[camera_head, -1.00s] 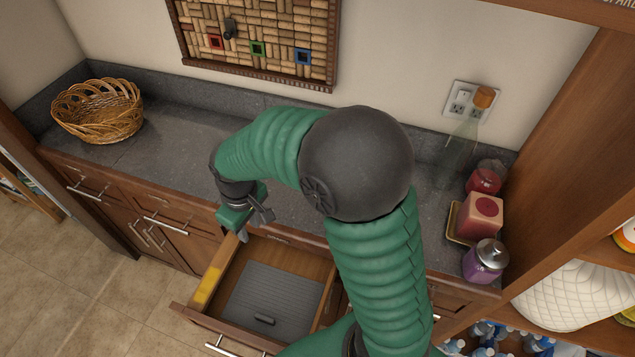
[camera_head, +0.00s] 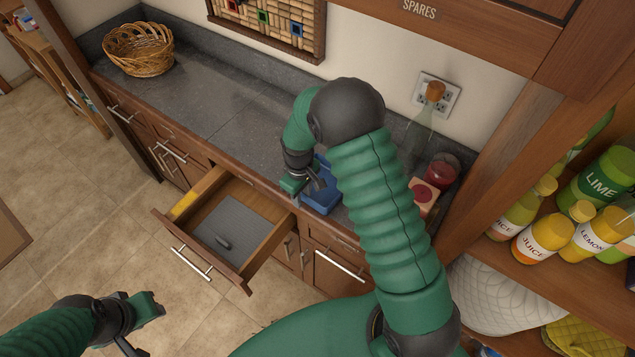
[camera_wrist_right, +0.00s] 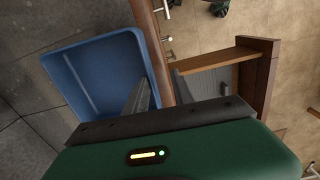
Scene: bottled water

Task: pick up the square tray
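A blue, square-looking tray (camera_head: 321,201) sits on the grey counter near its front edge, partly hidden behind my right arm. In the right wrist view the open blue tray (camera_wrist_right: 88,72) lies at the left, and it looks empty where I see it. My right gripper (camera_head: 310,190) is at the tray's left side, with its fingers apart. In the wrist view a grey finger overlaps the tray's near wall; I cannot tell whether it touches. My left gripper (camera_head: 140,326) is open and empty over the floor at the lower left.
An open drawer (camera_head: 262,256) with a grey ribbed mat juts out below the counter, beside the right gripper. A wicker basket (camera_head: 137,48) stands far left. A glass bottle (camera_head: 421,126), red jar (camera_head: 443,170) and pink box (camera_head: 422,196) stand right of my arm.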

